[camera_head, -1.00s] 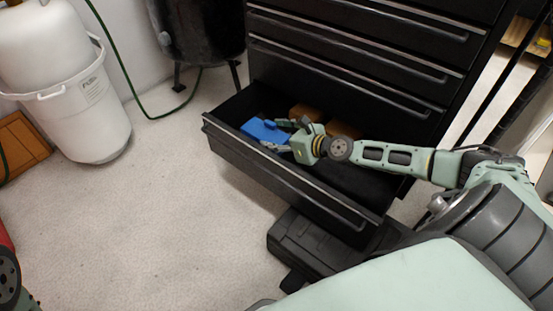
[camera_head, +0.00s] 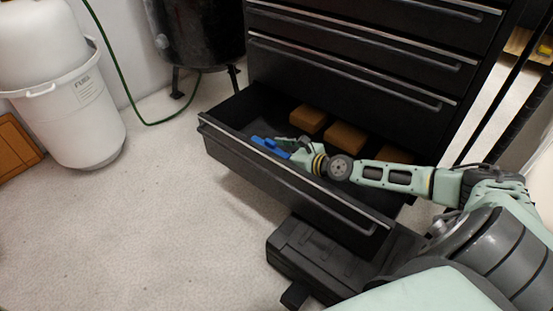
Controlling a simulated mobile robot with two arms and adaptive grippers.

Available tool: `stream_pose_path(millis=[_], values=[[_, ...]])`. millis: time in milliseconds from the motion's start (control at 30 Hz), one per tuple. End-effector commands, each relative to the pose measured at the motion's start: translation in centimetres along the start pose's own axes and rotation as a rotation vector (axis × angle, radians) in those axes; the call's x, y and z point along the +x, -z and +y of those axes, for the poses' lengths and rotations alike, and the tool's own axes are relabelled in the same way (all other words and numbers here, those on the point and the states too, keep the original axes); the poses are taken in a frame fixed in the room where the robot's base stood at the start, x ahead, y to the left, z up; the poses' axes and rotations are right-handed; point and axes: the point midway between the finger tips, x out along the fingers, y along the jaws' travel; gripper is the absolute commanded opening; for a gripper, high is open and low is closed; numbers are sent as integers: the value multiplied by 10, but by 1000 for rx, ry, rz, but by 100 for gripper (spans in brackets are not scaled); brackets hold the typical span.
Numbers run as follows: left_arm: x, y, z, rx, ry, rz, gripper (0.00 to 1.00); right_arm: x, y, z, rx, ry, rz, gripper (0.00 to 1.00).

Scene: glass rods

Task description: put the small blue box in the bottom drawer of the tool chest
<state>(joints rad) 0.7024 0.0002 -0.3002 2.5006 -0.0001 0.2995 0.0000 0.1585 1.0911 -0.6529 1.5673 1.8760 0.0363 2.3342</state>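The small blue box (camera_head: 268,144) is low inside the open bottom drawer (camera_head: 240,160) of the black tool chest (camera_head: 350,75), close behind the drawer's front wall. The front wall hides the box's lower part, so I cannot see whether it touches the drawer floor. My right gripper (camera_head: 287,145) reaches into the drawer from the right. Its fingers are at the box's right end and appear closed on it. My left gripper is out of view.
Several brown blocks (camera_head: 345,136) lie along the back of the drawer. A black case (camera_head: 310,255) sits on the floor below the drawer's right end. A white bin (camera_head: 80,120) with a tank stands at left. The floor between is clear.

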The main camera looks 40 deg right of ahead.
Motion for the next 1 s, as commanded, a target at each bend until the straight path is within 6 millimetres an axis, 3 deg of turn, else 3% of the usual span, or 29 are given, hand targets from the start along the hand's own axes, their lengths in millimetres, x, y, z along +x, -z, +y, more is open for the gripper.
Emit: stream_pose_path(millis=[233,267,467,833,1000], values=[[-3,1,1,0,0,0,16,2,3,0,1,0,-1,25],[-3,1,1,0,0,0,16,2,4,0,1,-1,0,55],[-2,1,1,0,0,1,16,1,3,0,0,-1,1,73],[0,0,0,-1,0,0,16,0,-1,0,-1,0,0,74],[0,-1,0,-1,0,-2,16,-12,2,0,1,1,4,74]])
